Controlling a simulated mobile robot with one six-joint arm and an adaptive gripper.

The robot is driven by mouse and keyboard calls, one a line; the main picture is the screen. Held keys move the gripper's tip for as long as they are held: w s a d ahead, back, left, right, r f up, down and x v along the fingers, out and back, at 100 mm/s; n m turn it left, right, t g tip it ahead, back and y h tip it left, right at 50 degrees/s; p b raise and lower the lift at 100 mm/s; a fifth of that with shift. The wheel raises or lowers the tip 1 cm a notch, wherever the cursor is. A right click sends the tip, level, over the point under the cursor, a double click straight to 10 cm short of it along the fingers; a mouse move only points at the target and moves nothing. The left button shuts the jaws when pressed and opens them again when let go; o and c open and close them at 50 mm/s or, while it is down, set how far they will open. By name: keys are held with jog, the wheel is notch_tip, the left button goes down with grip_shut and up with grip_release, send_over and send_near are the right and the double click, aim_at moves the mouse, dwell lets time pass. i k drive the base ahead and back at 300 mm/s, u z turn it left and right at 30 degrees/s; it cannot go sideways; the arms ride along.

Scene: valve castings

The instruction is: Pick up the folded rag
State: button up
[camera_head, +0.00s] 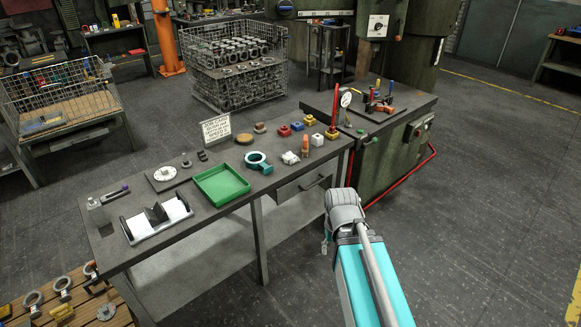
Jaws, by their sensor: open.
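A small white crumpled bundle (290,157) lies on the grey workbench (225,226), near its front edge and right of a teal ring-shaped casting (258,162). It is the only cloth-like thing I can make out, but it is too small to tell its folds. My teal and grey arm reaches up from the bottom right. Small grey parts at its end, seemingly my gripper (326,243), show over the floor in front of the bench. They are mostly hidden by the arm and well apart from the white bundle.
A green tray (221,184) and a black-and-white holder (156,219) stand left on the bench. An orange-brown upright piece (305,146) is just right of the bundle, with several coloured blocks behind. A sign (216,129) stands at the back edge. Floor on the right is clear.

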aim_at(288, 157)
jog(key=k, duration=0.95)
jog(key=z, duration=0.25)
jog(key=i, duration=0.6)
jog(key=z, duration=0.4)
jog(key=i, duration=1.7)
jog(key=u, duration=0.75)
